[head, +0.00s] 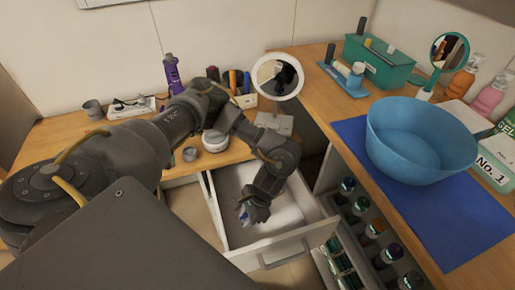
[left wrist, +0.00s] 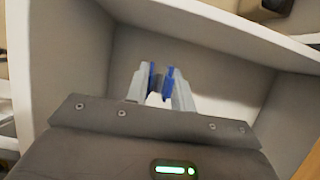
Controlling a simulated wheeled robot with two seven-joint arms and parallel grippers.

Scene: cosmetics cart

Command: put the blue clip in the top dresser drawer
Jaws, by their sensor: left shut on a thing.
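The top dresser drawer (head: 290,246) is pulled open below the wooden counter, with a white interior. My left gripper (head: 243,216) reaches down into the drawer opening. It is shut on the blue clip (head: 244,214), of which only a little shows in the head view. In the left wrist view the blue clip (left wrist: 169,77) shows as blue pieces between the fingertips of the gripper (left wrist: 160,85). The drawer's grey inner walls (left wrist: 235,75) surround them there. The gap between clip and drawer floor cannot be judged. My right gripper is not in view.
A round mirror (head: 277,77) stands on the counter just behind the drawer. A white jar (head: 215,141) is near the arm. To the right are a rack of bottles (head: 373,230), a blue basin (head: 418,140) and a blue mat (head: 440,215).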

